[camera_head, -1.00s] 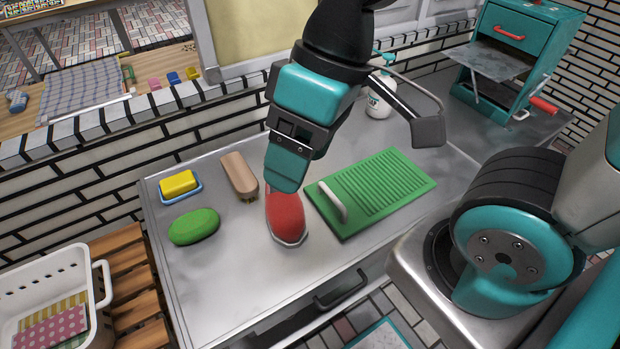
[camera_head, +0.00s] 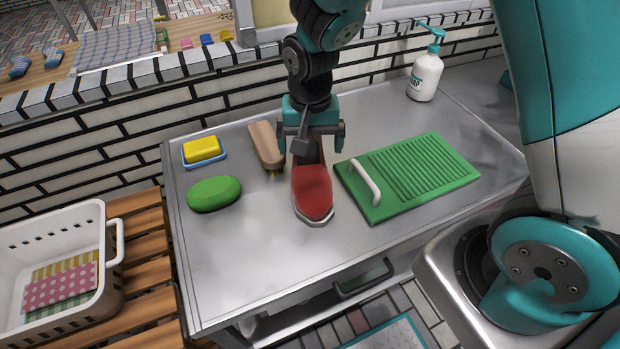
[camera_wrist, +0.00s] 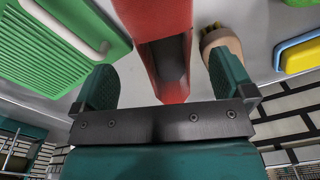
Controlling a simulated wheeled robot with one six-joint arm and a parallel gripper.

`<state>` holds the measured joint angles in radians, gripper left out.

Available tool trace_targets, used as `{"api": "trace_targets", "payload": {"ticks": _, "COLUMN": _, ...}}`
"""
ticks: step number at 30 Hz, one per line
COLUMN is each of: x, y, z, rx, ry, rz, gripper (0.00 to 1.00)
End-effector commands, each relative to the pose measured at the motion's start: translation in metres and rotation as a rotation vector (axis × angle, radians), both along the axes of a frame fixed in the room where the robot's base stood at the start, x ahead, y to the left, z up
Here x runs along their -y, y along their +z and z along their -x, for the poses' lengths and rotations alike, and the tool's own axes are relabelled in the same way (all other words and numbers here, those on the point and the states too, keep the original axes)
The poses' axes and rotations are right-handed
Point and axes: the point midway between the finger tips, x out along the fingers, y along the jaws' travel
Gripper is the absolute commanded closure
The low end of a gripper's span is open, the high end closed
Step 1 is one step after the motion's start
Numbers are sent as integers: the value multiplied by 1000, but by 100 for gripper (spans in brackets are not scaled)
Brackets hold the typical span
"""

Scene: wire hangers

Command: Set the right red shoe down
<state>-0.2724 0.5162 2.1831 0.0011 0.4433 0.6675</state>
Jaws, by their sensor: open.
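The red shoe (camera_head: 312,192) sits on the metal counter (camera_head: 260,265), toe toward the counter's front edge. It lies between the brush and the green washboard. My gripper (camera_head: 311,148) is over the shoe's heel end, with its jaws spread wide and one finger to each side. In the wrist view the red shoe (camera_wrist: 157,25) shows between the two green fingers with its opening facing the camera. There are gaps on both sides, so the fingers do not hold it. I see only this one red shoe.
The brush (camera_head: 266,145) is close to the left of the shoe, near my left finger. The green washboard (camera_head: 415,175) with a white handle is close on the right. A green soap (camera_head: 214,194) and a yellow sponge (camera_head: 202,149) lie further left. The counter front is clear.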

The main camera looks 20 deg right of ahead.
Motion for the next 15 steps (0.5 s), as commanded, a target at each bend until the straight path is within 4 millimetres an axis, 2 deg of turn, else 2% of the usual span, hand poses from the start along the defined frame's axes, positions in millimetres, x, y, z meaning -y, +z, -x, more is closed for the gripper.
{"api": "trace_targets", "payload": {"ticks": 1, "x": 0, "y": -12, "z": 1, "rx": -6, "ry": 1, "rz": 1, "gripper": 0}}
{"api": "trace_targets", "payload": {"ticks": 3, "x": 0, "y": -25, "z": 1, "rx": -5, "ry": 2, "rz": 1, "gripper": 0}}
{"api": "trace_targets", "payload": {"ticks": 11, "x": -1, "y": -46, "z": 1, "rx": -2, "ry": 3, "rz": -1, "gripper": 0}}
{"api": "trace_targets", "payload": {"ticks": 15, "x": -2, "y": -64, "z": 7, "rx": -4, "ry": 4, "rz": 0, "gripper": 0}}
